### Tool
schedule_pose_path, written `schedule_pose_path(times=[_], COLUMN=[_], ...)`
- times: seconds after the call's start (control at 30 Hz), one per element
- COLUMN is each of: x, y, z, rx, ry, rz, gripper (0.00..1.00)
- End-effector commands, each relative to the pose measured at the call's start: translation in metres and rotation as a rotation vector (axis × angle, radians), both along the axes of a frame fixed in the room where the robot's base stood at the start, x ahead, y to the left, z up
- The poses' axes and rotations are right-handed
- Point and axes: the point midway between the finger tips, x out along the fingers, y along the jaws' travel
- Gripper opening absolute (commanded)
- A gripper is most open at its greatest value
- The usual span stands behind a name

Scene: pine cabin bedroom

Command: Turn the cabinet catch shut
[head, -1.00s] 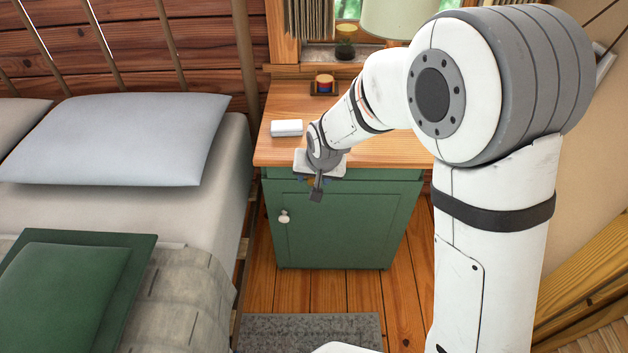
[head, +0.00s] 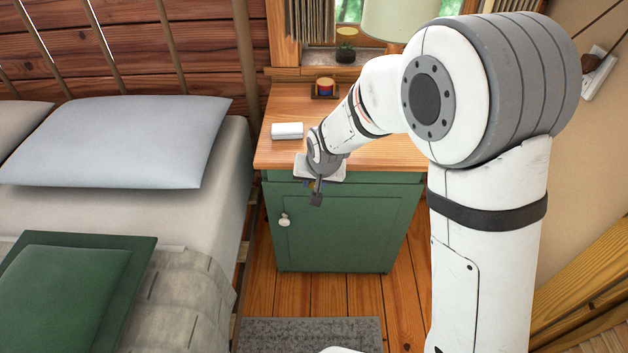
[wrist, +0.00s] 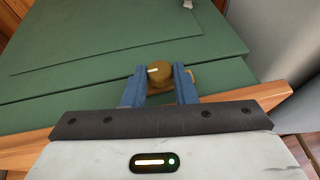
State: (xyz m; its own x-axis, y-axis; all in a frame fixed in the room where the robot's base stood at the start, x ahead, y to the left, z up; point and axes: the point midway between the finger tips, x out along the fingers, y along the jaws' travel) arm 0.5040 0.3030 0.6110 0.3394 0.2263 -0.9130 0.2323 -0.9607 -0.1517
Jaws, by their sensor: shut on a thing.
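The green cabinet (head: 345,235) stands beside the bed, its door closed, with a white knob (head: 284,220) at the door's left side. In the wrist view, the brass catch (wrist: 158,68) is a round piece with a pale mark on its face, at the edge of the green cabinet front (wrist: 120,45). My gripper (wrist: 159,76) has its two blue fingers on either side of the catch, shut on it. In the head view, my gripper (head: 317,188) is at the cabinet's upper front, below the tabletop edge, and its wrist hides the catch.
The wooden cabinet top (head: 270,152) carries a white box (head: 287,130) and a small dark tray with a coloured jar (head: 326,86). A lamp shade (head: 400,16) hangs over the back. The bed (head: 215,175) is close on the left. A grey rug (head: 290,333) lies in front.

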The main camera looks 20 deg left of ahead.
Motion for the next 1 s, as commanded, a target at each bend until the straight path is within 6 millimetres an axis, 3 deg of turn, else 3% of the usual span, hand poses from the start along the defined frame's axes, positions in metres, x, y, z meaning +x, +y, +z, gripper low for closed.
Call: schedule_pose_path(times=[0.57,1.0], x=[-0.0009,-0.0018], y=[0.0027,0.0095], z=[-0.001,-0.0069], rx=[-0.11,-0.386], ry=[-0.028,-0.097], rz=[0.002,0.001], gripper=[0.02,0.02])
